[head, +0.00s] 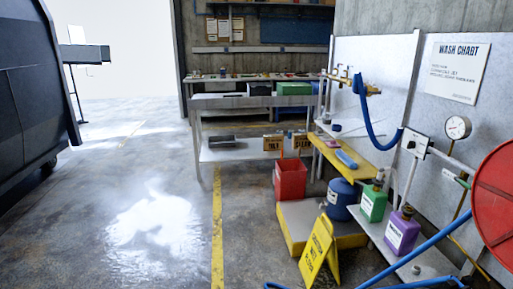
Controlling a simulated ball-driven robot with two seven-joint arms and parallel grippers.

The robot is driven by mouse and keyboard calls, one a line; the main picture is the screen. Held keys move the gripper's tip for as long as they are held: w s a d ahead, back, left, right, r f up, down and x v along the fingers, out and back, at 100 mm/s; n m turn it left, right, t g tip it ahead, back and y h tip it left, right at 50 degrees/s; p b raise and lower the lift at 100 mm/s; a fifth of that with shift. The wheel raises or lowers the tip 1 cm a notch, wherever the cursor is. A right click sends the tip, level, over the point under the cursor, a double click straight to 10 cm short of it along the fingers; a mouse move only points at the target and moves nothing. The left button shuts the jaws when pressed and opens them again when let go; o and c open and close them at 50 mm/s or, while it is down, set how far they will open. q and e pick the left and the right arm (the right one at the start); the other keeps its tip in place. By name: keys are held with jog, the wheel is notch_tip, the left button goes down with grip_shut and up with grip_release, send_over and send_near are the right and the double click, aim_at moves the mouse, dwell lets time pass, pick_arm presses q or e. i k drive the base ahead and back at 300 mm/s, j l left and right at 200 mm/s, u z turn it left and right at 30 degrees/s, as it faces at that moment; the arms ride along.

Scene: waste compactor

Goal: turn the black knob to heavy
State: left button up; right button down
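I cannot make out a black knob or a "heavy" mark for certain. A small white control box (416,143) on the right wall panel has dark details, too small to tell whether one is a knob. A large dark machine body (30,80) stands at the left edge; no knob shows on the part in view. Neither of my grippers is in view.
Open concrete floor (120,220), partly wet, lies ahead and left, with a yellow line (217,225). On the right are a yellow floor sign (318,252), red bin (290,179), bottles, blue hose (425,245) and red reel (497,205). A metal table (250,102) stands behind.

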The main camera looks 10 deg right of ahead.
aim_at(411, 144)
jog(key=i+j+z, duration=0.15)
jog(key=i, duration=1.1)
jog(key=i+z, duration=0.55)
jog(key=z, duration=0.15)
jog(key=i+j+z, duration=0.2)
jog(key=z, duration=0.15)
jog(key=i, duration=0.05)
